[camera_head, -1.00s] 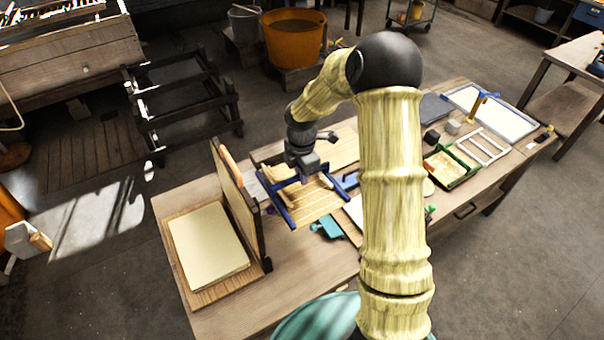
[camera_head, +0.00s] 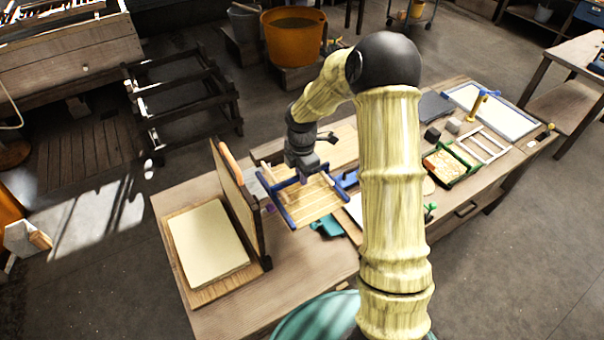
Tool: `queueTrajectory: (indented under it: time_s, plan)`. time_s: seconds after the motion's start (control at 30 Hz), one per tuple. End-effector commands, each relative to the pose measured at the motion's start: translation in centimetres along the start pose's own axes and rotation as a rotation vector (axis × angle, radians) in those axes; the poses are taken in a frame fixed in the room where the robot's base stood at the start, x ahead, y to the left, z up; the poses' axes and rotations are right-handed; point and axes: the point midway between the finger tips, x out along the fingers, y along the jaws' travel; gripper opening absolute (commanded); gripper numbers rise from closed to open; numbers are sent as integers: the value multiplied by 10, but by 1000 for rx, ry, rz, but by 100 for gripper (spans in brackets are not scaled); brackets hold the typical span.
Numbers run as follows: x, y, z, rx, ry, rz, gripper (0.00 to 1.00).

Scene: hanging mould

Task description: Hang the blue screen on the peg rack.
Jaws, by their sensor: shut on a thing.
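The blue screen (camera_head: 314,205) has a light slatted face and dark blue bars along its sides. It is near the middle of the table, just right of an upright board. My gripper (camera_head: 304,178) is over the screen's far part and shut on it; the fingertips are small and partly hidden by the wrist. The screen looks held close above the table, but I cannot tell the gap. The upright wooden board (camera_head: 238,203) stands left of the screen; its face toward the screen is mostly hidden, so I cannot tell whether it carries the pegs.
A cream sheet stack (camera_head: 207,238) lies on a board at the left. A green-edged tray (camera_head: 449,167), a white rack (camera_head: 483,147) and a framed screen (camera_head: 491,112) with a yellow post occupy the right end.

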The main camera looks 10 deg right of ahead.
Motion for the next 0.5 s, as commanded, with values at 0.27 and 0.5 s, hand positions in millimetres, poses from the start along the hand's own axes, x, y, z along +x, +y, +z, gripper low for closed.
queueTrajectory:
  time_s: [0.27, 0.5]
  plan:
    - [0, 0, 0, 0, 0, 0, 36]
    - [-2, 0, 0, 1, -1, 1, 36]
